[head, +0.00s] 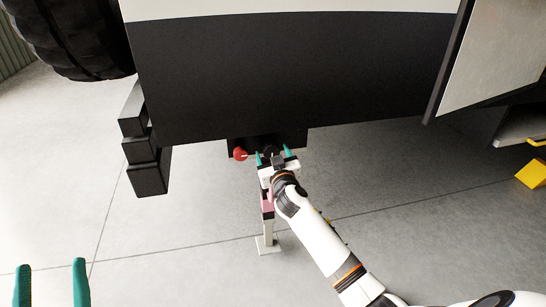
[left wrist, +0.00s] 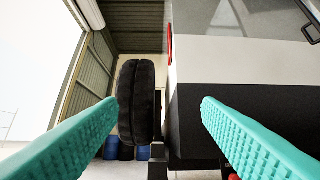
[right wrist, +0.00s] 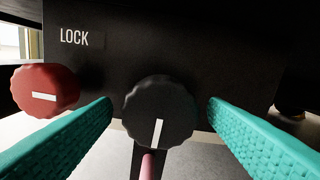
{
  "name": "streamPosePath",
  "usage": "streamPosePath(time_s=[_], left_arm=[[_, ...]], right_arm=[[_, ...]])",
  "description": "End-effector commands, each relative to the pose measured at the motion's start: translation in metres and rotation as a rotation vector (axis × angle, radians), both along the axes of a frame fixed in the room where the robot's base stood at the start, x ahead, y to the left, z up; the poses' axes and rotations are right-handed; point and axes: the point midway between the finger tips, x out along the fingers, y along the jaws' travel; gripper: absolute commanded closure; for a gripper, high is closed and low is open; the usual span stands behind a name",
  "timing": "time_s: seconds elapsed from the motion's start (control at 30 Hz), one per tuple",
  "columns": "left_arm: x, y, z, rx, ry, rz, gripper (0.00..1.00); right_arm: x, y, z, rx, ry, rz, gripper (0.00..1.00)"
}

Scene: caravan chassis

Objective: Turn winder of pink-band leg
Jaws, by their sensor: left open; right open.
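The pink-band leg (head: 268,227) stands under the caravan's dark skirt, with its foot on the floor; the pink band shows partly behind my right arm. In the right wrist view, a black scalloped winder knob (right wrist: 158,112) with a white mark pointing down sits in front of the pink-banded post (right wrist: 150,165). My right gripper (head: 272,155) is open, with its teal fingers on either side of the black knob, apparently not touching it. A red knob (right wrist: 45,90) with a level white mark sits to the left, below the word LOCK. My left gripper (head: 52,268) is open and empty, low at the left.
A black tyre (head: 75,35) and a stepped black block (head: 145,150) are at the left. A grey panel (head: 490,50) hangs at the right, with a yellow block (head: 532,172) on the floor. Bare concrete lies at the left and front.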

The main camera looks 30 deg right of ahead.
Motion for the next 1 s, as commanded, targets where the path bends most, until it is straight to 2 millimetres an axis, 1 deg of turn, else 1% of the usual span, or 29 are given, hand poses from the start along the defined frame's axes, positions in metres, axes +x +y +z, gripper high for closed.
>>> streamPosePath(time_s=[0.2,0.27,0.4,0.5,0.8,1.0], left_arm=[[0.000,0.000,0.000,-0.001,-0.002,0.000,0.41],[0.000,0.000,0.000,-0.001,-0.002,0.000,0.41],[0.000,0.000,0.000,0.000,-0.001,0.000,0.41],[0.000,0.000,0.000,0.000,0.000,0.000,0.41],[0.003,0.000,-0.001,0.006,0.022,0.001,0.41],[0.012,0.000,-0.016,0.037,0.133,0.007,0.41]], right_arm=[[0.000,0.000,0.000,0.000,0.001,0.000,0.32],[0.000,0.000,0.000,0.000,0.001,0.000,0.40],[0.000,0.000,0.000,-0.001,0.001,0.000,0.63],[0.000,0.000,0.000,-0.001,0.001,0.000,0.77],[0.000,0.000,0.000,-0.041,0.013,0.000,0.76],[0.000,0.000,0.000,-0.149,0.042,-0.002,0.76]])
